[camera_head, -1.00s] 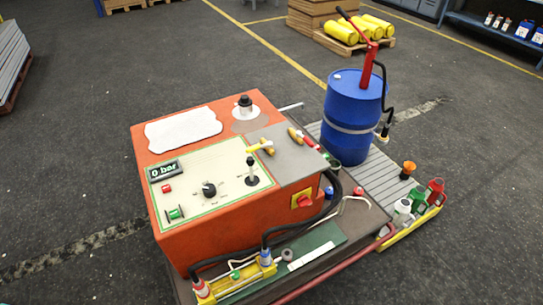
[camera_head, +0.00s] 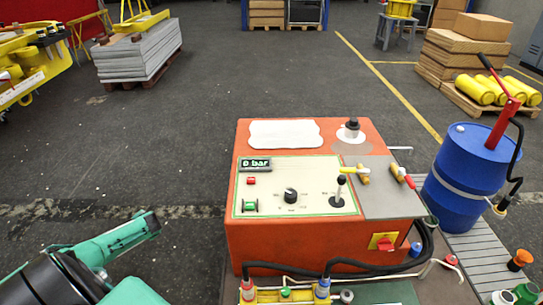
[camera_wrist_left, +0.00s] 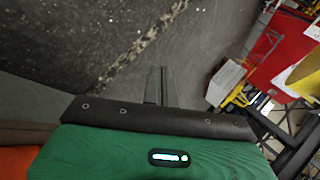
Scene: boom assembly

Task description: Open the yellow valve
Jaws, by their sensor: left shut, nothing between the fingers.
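The orange pump unit (camera_head: 285,240) stands in the middle of the head view. On its grey top plate (camera_head: 385,205) sits a valve with a yellow lever (camera_head: 350,169) on a brass body, the lever pointing left. Beside it is a second valve with a red lever (camera_head: 406,177). My left gripper shows in the left wrist view (camera_wrist_left: 160,75), its two dark fingers together and empty above the dark floor. My green left arm enters the head view at lower left, well apart from the valves. The right gripper is in neither view.
A black-knobbed joystick (camera_head: 339,188) stands just left of the yellow lever. A blue drum (camera_head: 465,180) with a red hand pump stands right of the unit. Hoses (camera_head: 350,266) run along its front. The floor left of the unit is open.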

